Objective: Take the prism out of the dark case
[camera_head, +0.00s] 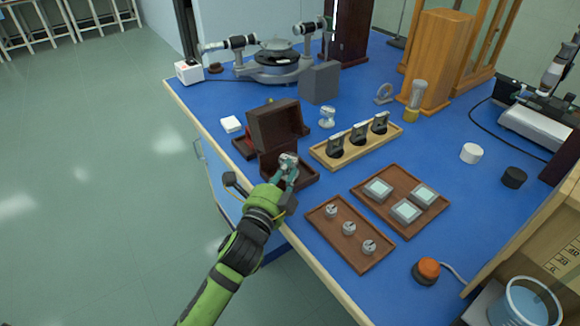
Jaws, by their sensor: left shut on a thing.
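The dark case (274,127) stands near the left edge of the blue bench with its lid raised. Its low front part (309,178) is partly hidden by my left gripper. My left gripper (288,162) is over the open case and shut on a small pale thing at its fingertips, which I take to be the prism (289,157). The fingers cover most of it. I cannot tell whether it is clear of the case walls. My right gripper is not in view.
Wooden trays with small metal parts (326,214), glass-topped blocks (415,180) and black mounts (325,153) stand to the right. A white block (231,124) and a spectrometer (277,62) are behind. An orange button (428,269) is at the front right.

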